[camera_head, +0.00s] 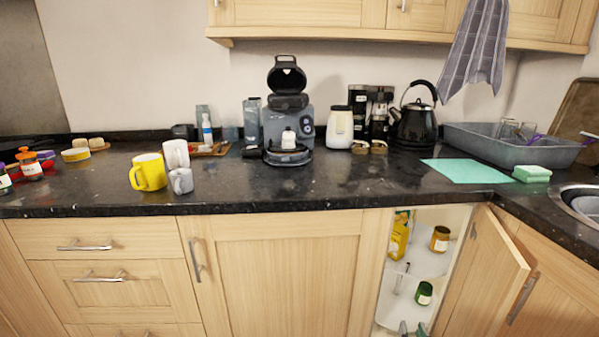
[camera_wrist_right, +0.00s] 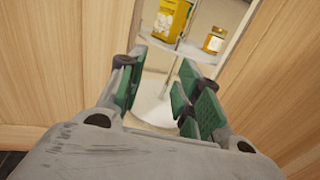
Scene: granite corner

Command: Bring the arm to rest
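My right gripper (camera_wrist_right: 158,95) is open and empty in the right wrist view, its green-padded fingers spread in front of the open corner cabinet. In the head view only its fingertips (camera_head: 413,328) show at the bottom edge, below the cabinet shelves. My left gripper is in neither view.
The cabinet door (camera_head: 484,275) stands open to the right. Inside are a yellow carton (camera_head: 399,235), a brown jar (camera_head: 440,239) and a green-lidded jar (camera_head: 424,293). Mugs such as the yellow one (camera_head: 148,172), a coffee machine (camera_head: 287,120) and a kettle (camera_head: 415,125) stand on the counter (camera_head: 330,190).

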